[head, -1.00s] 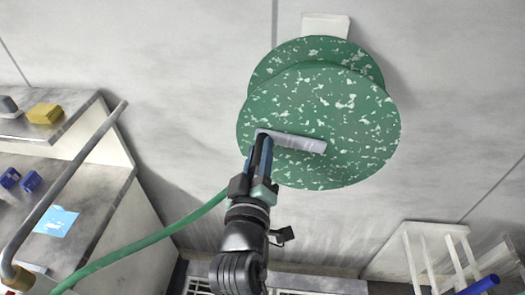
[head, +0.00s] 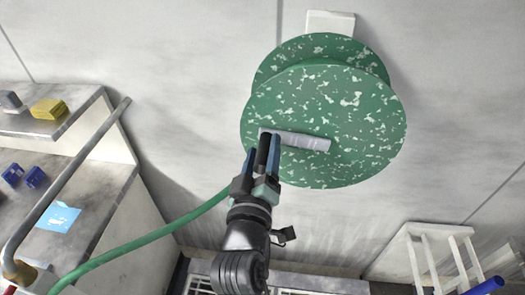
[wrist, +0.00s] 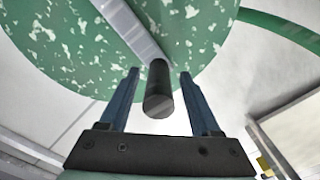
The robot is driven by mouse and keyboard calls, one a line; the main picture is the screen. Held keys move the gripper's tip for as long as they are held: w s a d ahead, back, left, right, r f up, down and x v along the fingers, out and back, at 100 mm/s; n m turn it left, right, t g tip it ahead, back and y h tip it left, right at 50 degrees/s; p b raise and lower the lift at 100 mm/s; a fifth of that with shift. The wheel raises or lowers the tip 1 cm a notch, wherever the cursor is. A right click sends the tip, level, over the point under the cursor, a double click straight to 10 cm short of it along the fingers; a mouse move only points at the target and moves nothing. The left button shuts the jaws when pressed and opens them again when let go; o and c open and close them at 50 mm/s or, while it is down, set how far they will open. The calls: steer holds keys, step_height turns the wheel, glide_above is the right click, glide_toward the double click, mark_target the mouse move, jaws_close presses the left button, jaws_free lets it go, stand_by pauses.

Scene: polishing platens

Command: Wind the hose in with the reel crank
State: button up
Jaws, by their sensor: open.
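The hose reel (head: 345,120) is a green, white-speckled pair of discs on the wall. Its grey crank arm (head: 308,141) lies across the front disc, pointing left from near the middle. The dark crank handle (head: 262,152) sticks out from the arm's left end; it also shows in the wrist view (wrist: 158,90). My gripper (head: 262,160) is open, with one blue finger on each side of the handle; in the wrist view a gap shows on both sides (wrist: 163,88). The green hose (head: 150,236) hangs from the reel toward the lower left.
A marble-topped bench with shelves (head: 100,185) stands at the left, holding a yellow block (head: 48,109), blue items (head: 35,177) and a light blue card (head: 58,217). A grey pipe rail (head: 70,180) runs along it. A white rack (head: 440,250) stands at lower right.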

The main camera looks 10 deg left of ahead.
steer(key=s+b, duration=0.4)
steer(key=s, duration=0.9)
steer(key=w+d+r+m+t, duration=0.2)
steer(key=r+m, duration=0.1)
steer(key=r, duration=0.7)
steer(key=w+d+r+m+t, duration=0.1)
steer(key=w+r+m+t, duration=0.15)
steer(key=r, duration=0.75)
steer(key=s+d+r+m+t, duration=0.1)
steer(key=s+r+t, duration=0.1)
steer(key=r, duration=0.7)
steer(key=s+d+r+m+t, duration=0.2)
steer(key=s+r+t, duration=0.1)
steer(key=r, duration=0.5)
steer(key=shift+s+r, duration=0.35)
steer(key=shift+s, duration=0.4)
